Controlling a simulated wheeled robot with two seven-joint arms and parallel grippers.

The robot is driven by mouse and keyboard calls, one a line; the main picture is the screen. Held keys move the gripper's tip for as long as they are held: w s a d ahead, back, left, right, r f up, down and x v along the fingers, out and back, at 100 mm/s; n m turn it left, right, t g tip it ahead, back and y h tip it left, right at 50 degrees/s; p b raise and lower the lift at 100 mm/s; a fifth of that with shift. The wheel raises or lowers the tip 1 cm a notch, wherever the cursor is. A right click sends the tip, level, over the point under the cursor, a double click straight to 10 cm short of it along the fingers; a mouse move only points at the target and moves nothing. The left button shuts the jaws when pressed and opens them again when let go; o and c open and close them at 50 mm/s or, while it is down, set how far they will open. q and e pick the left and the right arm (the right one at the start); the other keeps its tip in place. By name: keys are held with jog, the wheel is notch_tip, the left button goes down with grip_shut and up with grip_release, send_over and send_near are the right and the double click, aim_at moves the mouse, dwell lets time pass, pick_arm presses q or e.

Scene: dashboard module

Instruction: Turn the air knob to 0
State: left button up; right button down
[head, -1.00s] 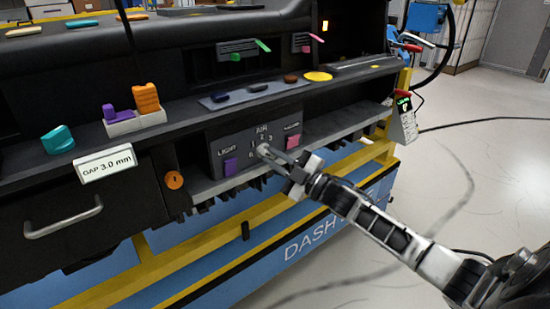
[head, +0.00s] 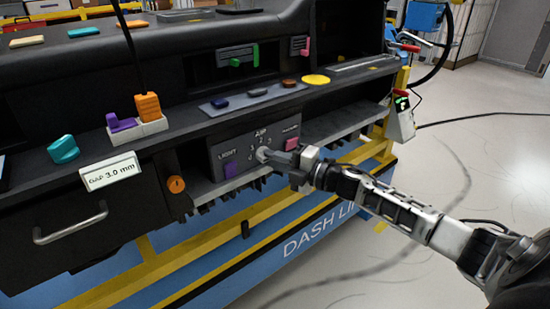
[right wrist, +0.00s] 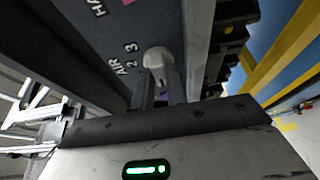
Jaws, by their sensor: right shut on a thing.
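The air knob (head: 262,154) is a small light grey knob on the dark control panel (head: 217,156), below the word AIR and among printed numbers. My right gripper (head: 273,156) reaches it from the right and is shut on it. In the right wrist view the rounded knob (right wrist: 158,58) sits between the tips of my right gripper (right wrist: 163,88), with 2 and 3 printed beside it. The fingers hide part of the dial, and I cannot tell which number the knob points to. My left gripper is out of view.
A purple LIGHT button (head: 229,170) and a pink button (head: 292,144) flank the knob. Green (head: 256,54) and pink (head: 306,46) strips hang at the vents. A shelf with several coloured parts runs above; a yellow and blue frame lies below.

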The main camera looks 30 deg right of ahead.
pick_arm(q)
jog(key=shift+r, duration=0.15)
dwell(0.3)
pick_arm(e)
jog(key=c, duration=1.4)
grip_release()
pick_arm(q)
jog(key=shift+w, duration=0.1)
pick_arm(e)
jog(key=shift+s, duration=0.1)
pick_arm(q)
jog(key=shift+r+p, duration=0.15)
jog(key=shift+p, duration=0.15)
pick_arm(e)
jog(key=v, duration=1.5)
jog(key=shift+s+d, duration=0.2)
jog(key=shift+s, duration=0.2)
jog(key=shift+a, duration=0.1)
